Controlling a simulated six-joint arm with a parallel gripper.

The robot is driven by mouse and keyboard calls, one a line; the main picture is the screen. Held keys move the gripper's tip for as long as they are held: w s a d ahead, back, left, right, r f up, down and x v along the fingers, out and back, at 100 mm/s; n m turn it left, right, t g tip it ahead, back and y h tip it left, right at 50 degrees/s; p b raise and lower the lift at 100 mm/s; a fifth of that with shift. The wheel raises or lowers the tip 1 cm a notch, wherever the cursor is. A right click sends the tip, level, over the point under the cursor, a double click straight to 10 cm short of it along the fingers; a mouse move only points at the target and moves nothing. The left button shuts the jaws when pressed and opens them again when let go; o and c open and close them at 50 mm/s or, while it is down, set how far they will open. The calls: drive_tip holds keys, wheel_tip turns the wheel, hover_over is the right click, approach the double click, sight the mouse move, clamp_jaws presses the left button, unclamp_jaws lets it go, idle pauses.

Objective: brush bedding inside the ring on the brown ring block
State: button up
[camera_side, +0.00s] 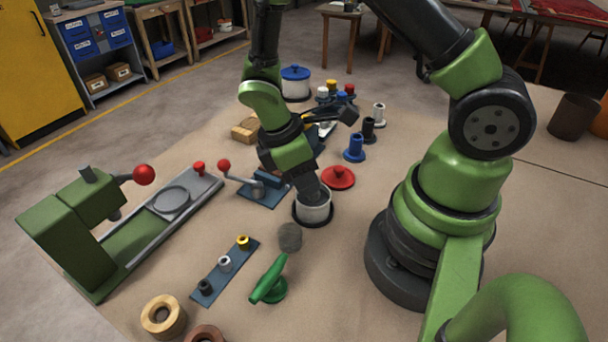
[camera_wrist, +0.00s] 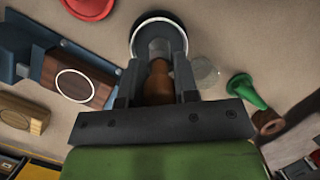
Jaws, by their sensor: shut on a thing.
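My gripper (camera_wrist: 159,92) is shut on a brush (camera_wrist: 159,72) with a brown handle and a grey ferrule. In the side view, my gripper (camera_side: 312,192) points down at a white pot (camera_side: 313,213) with a black base. The brush's lower end is over or in that pot, which shows as a round rim in the wrist view (camera_wrist: 179,27); the bristles are hidden. The brown ring block (camera_wrist: 92,86), with a white ring on its face, lies left of my gripper in the wrist view, beside a blue fixture (camera_wrist: 18,50). I cannot make it out in the side view.
A red lid (camera_side: 338,177) lies beside the pot. A grey round patch (camera_side: 290,237) and a green tool (camera_side: 270,280) are in front. A green press (camera_side: 75,225) stands left. A blue cylinder (camera_side: 354,149) stands behind.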

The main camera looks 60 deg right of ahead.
drive_tip(key=shift+r, duration=3.45)
drive_tip(key=shift+w, duration=0.1)
drive_tip(key=w+r+m+y, duration=0.3)
drive_tip(key=w+r+m, duration=0.25)
drive_tip(key=m, duration=0.35)
drive_tip(key=w+d+n+t+h, duration=0.1)
drive_tip(key=w+d+t, duration=0.3)
drive_tip(key=d, duration=0.7)
drive_tip(key=shift+w+f, duration=0.2)
drive_tip(key=shift+f, duration=2.5)
